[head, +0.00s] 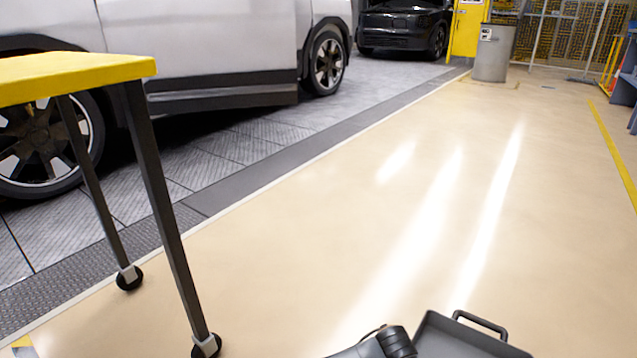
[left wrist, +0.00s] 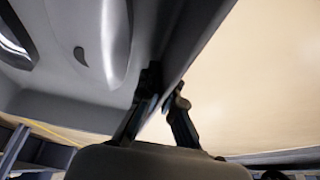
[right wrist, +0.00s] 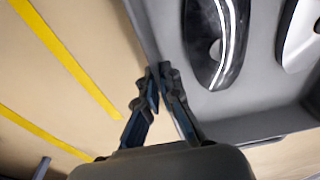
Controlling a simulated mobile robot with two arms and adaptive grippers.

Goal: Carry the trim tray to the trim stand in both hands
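The dark grey trim tray (head: 460,342) shows only in part at the bottom edge of the head view, with a bar handle on its far side. In the left wrist view, my left gripper (left wrist: 163,97) has its fingers closed on either side of the tray wall (left wrist: 195,45). In the right wrist view, my right gripper (right wrist: 159,80) is likewise closed on the tray wall (right wrist: 145,30). A pale moulded part (left wrist: 100,40) lies inside the tray, along with a black part with a light stripe (right wrist: 205,45) and a whitish part (right wrist: 303,40).
A yellow-topped table (head: 75,72) on dark castered legs stands close at the left; I cannot tell if it is the trim stand. A silver vehicle (head: 200,45) is behind it, a black one (head: 400,28) farther off. A grey bin (head: 493,52) stands far ahead. The beige floor is clear.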

